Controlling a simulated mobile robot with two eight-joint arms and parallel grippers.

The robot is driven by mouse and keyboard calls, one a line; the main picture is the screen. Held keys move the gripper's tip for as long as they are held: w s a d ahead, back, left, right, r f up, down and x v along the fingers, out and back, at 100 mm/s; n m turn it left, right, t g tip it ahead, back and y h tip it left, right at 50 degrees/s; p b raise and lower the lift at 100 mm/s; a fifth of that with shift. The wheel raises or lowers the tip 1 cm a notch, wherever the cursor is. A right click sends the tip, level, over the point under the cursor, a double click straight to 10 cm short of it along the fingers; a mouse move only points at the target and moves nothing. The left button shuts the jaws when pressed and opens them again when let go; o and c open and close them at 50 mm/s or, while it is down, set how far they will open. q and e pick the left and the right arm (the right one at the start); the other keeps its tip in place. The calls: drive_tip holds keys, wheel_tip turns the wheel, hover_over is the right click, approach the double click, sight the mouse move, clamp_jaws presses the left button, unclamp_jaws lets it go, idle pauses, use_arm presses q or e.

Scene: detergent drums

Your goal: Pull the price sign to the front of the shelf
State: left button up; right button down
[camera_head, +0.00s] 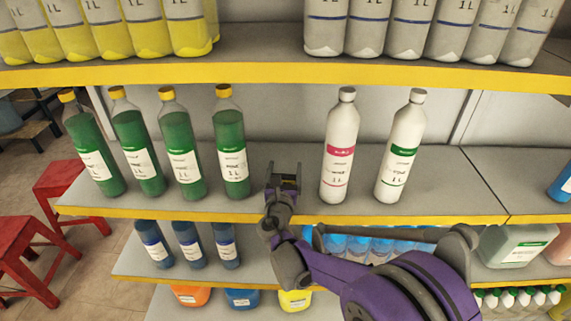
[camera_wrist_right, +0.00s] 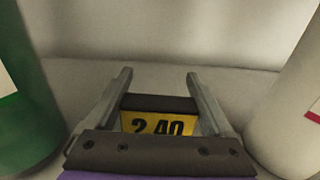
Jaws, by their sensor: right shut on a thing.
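The price sign (camera_wrist_right: 158,123) is a small yellow plate with a dark top edge that reads 2.40 in the right wrist view. My right gripper (camera_head: 284,166) is over the middle shelf (camera_head: 272,203), between the green bottles and the white bottles. In the right wrist view its two fingers (camera_wrist_right: 157,80) stand on either side of the sign, and it is shut on the sign. The sign cannot be made out clearly in the head view, where the gripper covers it. My left gripper is not in view.
A green bottle (camera_head: 231,150) stands close left of my right gripper, and a white bottle (camera_head: 338,150) stands to its right. Another white bottle (camera_head: 400,155) is farther right. The yellow front edge (camera_head: 200,213) of the shelf lies below.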

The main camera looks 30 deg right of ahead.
sight(284, 180)
drive_tip(key=shift+v, duration=3)
drive_tip(key=shift+f, duration=0.1)
unclamp_jaws()
